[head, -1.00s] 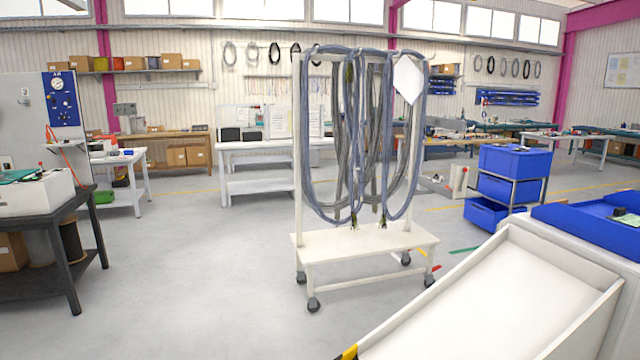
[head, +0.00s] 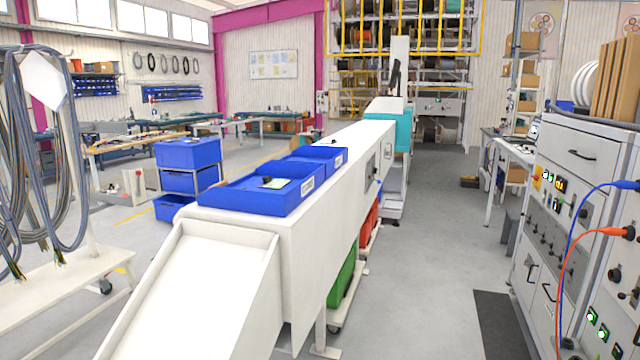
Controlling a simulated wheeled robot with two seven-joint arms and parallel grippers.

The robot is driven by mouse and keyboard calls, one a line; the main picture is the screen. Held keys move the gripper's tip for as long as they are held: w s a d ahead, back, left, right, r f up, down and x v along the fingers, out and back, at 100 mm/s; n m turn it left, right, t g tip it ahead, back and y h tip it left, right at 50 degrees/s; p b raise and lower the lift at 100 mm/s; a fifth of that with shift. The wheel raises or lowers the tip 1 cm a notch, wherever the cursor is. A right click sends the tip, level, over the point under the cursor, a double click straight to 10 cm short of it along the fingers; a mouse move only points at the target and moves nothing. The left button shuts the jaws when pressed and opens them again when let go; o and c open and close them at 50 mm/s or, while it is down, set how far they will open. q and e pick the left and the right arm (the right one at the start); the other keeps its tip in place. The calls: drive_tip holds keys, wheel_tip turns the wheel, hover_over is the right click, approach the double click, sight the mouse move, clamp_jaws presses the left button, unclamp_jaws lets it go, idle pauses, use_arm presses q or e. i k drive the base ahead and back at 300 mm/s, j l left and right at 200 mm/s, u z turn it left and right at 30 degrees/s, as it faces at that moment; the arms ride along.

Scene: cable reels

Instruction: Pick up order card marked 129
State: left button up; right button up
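No card with a readable 129 shows. A small pale card or sheet (head: 275,184) lies in the near blue tray (head: 237,201) on top of the long white machine, with a dark item on it; any marking is too small to read. A blank-looking white sheet (head: 44,80) hangs tilted on the cable rack at the left edge. Neither of my grippers is in view.
The long white machine (head: 345,150) with its sloping white chute (head: 200,275) fills the middle foreground. A grey test cabinet (head: 570,200) with blue and orange cables stands at the right. Open floor (head: 430,240) runs between them. Stacked blue bins (head: 188,153) stand left of the machine.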

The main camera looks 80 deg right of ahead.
sight(268, 183)
drive_tip(key=z, duration=2.5)
drive_tip(key=i+l, duration=0.1)
drive_tip(key=l, duration=0.25)
drive_tip(key=i+l, duration=0.15)
drive_tip(key=l, duration=0.15)
drive_tip(key=i+l+z, duration=0.1)
drive_tip(key=l, duration=0.25)
drive_tip(key=i+l, duration=0.15)
drive_tip(key=l, duration=0.15)
